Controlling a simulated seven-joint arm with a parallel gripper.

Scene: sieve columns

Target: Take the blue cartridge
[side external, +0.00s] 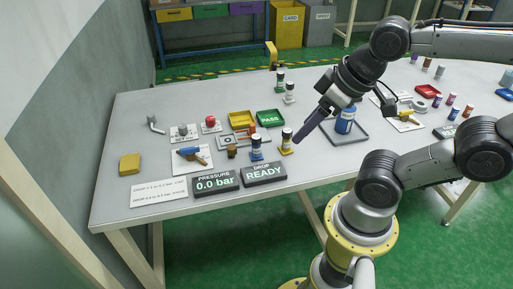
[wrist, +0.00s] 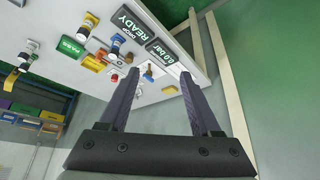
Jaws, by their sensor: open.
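The blue cartridge (side external: 256,150), a small upright column with a blue base, pale body and dark top, stands on the table (side external: 122,130). In the wrist view it appears to be the blue-marked column (wrist: 116,42), beyond my left finger. A similar yellow-based column (side external: 286,142) stands to its right. My gripper (side external: 301,138) slants down from the upper right, near the yellow-based column. In the wrist view my gripper (wrist: 162,72) is open, with nothing between its fingers. I cannot tell its exact height above the table.
The DROP READY (side external: 264,174) and PRESSURE (side external: 215,184) displays stand along the front edge. Yellow (side external: 241,119) and green PASS (side external: 270,117) trays lie behind. Two columns (side external: 280,82) stand further back. A blue bottle (side external: 345,120) sits on a grey tray to the right.

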